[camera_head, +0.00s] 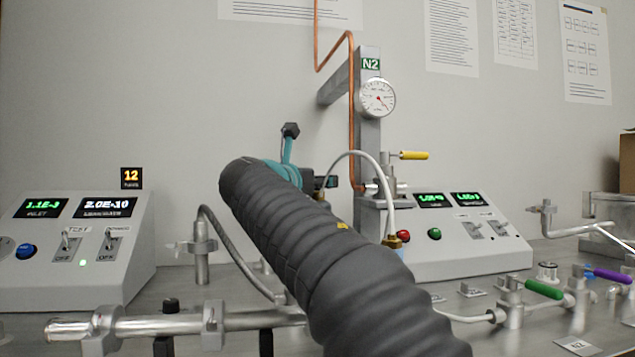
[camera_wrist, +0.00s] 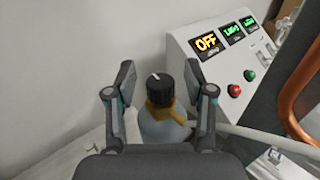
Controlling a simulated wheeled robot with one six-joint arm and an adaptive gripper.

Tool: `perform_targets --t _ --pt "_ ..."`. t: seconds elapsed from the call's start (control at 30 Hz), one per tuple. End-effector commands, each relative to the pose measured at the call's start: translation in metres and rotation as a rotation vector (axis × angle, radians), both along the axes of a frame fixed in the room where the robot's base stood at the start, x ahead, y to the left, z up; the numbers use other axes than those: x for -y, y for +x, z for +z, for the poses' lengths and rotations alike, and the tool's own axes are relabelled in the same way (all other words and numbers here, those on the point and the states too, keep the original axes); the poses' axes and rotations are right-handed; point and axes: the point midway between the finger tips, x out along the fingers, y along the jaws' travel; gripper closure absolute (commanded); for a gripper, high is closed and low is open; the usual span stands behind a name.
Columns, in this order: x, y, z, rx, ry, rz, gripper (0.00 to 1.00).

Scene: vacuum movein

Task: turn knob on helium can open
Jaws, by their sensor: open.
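In the wrist view, the helium can is a pale grey cylinder (camera_wrist: 162,130) with a brass collar (camera_wrist: 163,114). A black ribbed knob (camera_wrist: 160,90) with a white mark sits on top. My gripper (camera_wrist: 159,76) is open, with one finger to the left of the knob and one to the right. Clear gaps show between the knob and both fingers. The can's lower part is hidden by my gripper body.
A control box with lit displays (camera_wrist: 207,43) stands right of the can in the wrist view. A pale hose (camera_wrist: 240,131) runs right from the can. In the head view, another control box (camera_head: 70,270) stands left, and valves with green (camera_head: 543,289) and purple (camera_head: 612,275) handles stand right.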

Motion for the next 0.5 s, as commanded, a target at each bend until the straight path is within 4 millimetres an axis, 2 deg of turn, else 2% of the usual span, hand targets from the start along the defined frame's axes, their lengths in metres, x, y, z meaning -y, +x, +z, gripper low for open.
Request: perform_targets --t 0.03,0.07,0.2,0.27,0.5 --pt "0.0000 -0.0001 -0.0001 0.000 0.000 0.000 0.46" --pt "0.0000 -0.0001 -0.0001 0.000 0.000 0.000 0.51" --pt "0.0000 -0.0001 -0.0002 0.000 0.000 0.000 0.86" --pt "-0.0002 -0.0001 -0.0002 0.000 0.000 0.000 1.00" --pt "-0.0008 0.0007 0.0027 -0.004 -0.002 -0.026 1.00"
